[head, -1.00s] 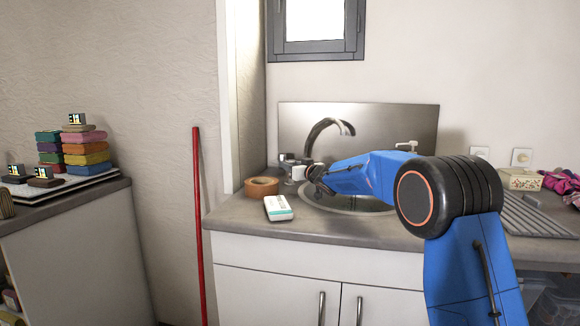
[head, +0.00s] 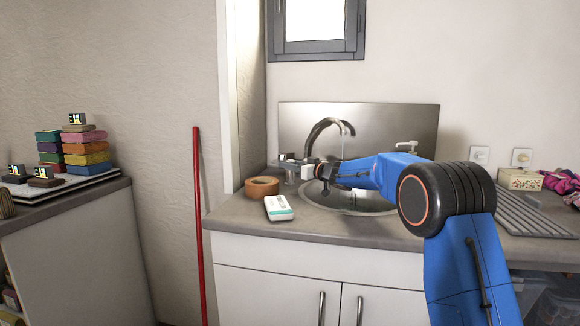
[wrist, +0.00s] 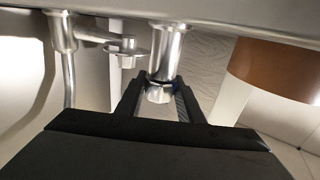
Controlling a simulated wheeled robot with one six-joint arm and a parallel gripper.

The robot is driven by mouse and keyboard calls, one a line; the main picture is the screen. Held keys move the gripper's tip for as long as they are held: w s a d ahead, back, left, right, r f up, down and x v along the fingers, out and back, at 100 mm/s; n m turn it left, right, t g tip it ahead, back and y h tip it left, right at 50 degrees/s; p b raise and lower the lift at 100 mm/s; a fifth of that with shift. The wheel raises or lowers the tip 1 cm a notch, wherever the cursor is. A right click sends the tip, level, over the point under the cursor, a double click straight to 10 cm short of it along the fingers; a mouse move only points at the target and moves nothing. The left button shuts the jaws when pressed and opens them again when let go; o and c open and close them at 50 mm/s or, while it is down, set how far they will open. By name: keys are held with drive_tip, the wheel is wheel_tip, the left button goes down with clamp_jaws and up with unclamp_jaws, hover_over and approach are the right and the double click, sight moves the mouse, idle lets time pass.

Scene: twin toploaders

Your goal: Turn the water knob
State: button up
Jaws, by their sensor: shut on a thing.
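The grey curved faucet (head: 325,127) stands behind the round sink (head: 350,207) in the head view. A thin pale streak, which looks like running water, hangs below its spout. My gripper (head: 316,172) is at the left of the sink, low beside the faucet. In the wrist view my gripper (wrist: 160,82) has its two black fingers on either side of a shiny metal knob (wrist: 159,95) and is shut on it. The knob is mostly hidden by the gripper in the head view. A metal pipe (wrist: 66,60) shows to its left in the wrist view.
A roll of brown tape (head: 262,186) and a white box (head: 278,207) lie on the counter left of the sink. A steel backsplash (head: 385,125) is behind. A small white fitting (head: 406,146) and the ridged drainboard (head: 533,215) are to the right.

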drive_tip(key=o, duration=1.1)
drive_tip(key=shift+c, duration=0.2)
drive_tip(key=v, duration=1.7)
drive_tip(key=shift+s, duration=0.2)
drive_tip(key=shift+d, duration=0.15)
